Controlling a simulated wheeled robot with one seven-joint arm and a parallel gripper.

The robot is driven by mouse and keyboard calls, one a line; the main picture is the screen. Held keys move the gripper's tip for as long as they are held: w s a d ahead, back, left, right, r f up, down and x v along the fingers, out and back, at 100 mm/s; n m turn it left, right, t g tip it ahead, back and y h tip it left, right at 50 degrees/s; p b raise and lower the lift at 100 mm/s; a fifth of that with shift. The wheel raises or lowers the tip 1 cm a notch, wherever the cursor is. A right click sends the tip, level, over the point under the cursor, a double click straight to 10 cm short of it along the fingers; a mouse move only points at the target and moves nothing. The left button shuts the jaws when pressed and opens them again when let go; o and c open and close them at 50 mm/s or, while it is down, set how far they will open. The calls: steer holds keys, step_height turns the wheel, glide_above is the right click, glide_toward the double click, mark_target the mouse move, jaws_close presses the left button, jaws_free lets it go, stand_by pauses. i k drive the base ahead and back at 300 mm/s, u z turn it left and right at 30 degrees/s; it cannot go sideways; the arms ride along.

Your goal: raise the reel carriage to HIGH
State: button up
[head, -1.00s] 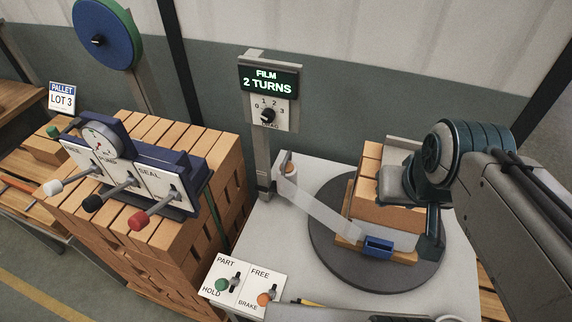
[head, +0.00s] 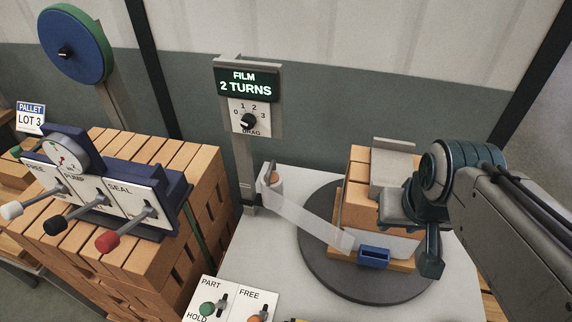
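The film reel (head: 271,184), a white roll with an orange-brown core, sits low beside the grey post (head: 245,170). I cannot make out a HIGH mark. A clear film strip (head: 308,220) runs from it to the brick stack (head: 366,205) on the dark round turntable (head: 322,270). A blue clip (head: 374,257) sits at the stack's lower front. My gripper (head: 418,228) is at the stack's right side, well right of the reel. Its fingers are partly hidden, and I cannot tell if it holds anything.
A display (head: 246,84) reads FILM 2 TURNS above a DRAG knob (head: 248,121). A panel (head: 226,303) shows PART/HOLD and FREE switches. At left, a blue lever unit (head: 110,180) stands on a tall brick pile (head: 190,160). The pale table is clear in front of the reel.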

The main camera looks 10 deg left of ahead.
mark_target(271, 198)
steer(key=z, duration=1.25)
steer(key=k, duration=0.9)
steer(key=u, duration=1.05)
steer(key=i, duration=0.5)
steer(key=u, duration=0.05)
